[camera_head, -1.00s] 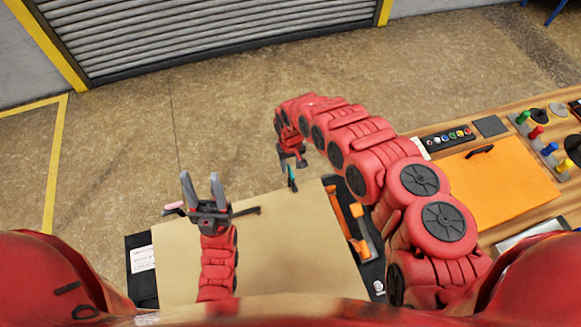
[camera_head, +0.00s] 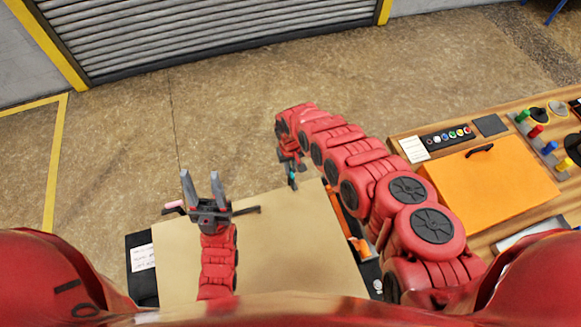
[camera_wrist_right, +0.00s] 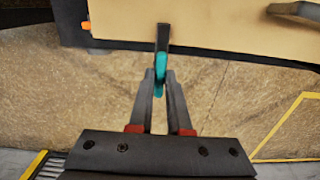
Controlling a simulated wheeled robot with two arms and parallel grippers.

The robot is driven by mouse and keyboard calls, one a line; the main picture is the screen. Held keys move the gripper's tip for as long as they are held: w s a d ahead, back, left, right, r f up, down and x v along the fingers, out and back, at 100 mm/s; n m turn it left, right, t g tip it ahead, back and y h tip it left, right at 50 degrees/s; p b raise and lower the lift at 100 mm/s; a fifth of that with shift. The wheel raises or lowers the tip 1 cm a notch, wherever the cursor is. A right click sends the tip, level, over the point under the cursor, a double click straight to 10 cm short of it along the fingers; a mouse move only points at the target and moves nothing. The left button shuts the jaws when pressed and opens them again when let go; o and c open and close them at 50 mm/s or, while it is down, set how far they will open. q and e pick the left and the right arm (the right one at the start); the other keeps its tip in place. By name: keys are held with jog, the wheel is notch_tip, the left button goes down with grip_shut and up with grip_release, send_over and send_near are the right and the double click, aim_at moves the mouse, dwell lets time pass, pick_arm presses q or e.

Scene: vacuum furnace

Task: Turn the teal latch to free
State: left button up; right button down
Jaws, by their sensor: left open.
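The teal latch (camera_wrist_right: 160,72) is a narrow teal lever on a dark bar at the far edge of the tan panel. In the head view the teal latch (camera_head: 292,180) shows just below my right gripper (camera_head: 290,163). In the right wrist view the fingers of my right gripper (camera_wrist_right: 160,84) stand close together on both sides of the latch, with no clear gap; they appear shut on it. My left gripper (camera_head: 204,186) is open and empty, fingers pointing away, above the left part of the tan panel (camera_head: 285,235).
A black bar handle (camera_head: 246,210) and a pink-tipped piece (camera_head: 173,207) lie near my left gripper. An orange handle (camera_head: 358,244) is partly hidden by my right arm. An orange panel (camera_head: 497,185) and a button box (camera_head: 446,138) are at the right. Bare floor lies beyond the tan panel.

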dwell(0.4)
jog(key=shift+f+n+b, duration=0.2)
jog(key=shift+n+b, duration=1)
jog(key=shift+n, duration=0.3)
jog(key=n+b, duration=0.2)
jog(key=n, duration=0.2)
jog(key=shift+n, duration=0.3)
jog(key=n+b, duration=0.2)
jog(key=n, duration=0.3)
jog(key=shift+r+b, duration=0.1)
jog(key=shift+b, duration=0.2)
jog(key=n+b, duration=0.1)
jog(key=n, duration=0.4)
jog(key=shift+r, duration=0.1)
jog(key=shift+n, duration=0.3)
jog(key=c, duration=0.9)
grip_release()
jog(key=shift+o, duration=0.2)
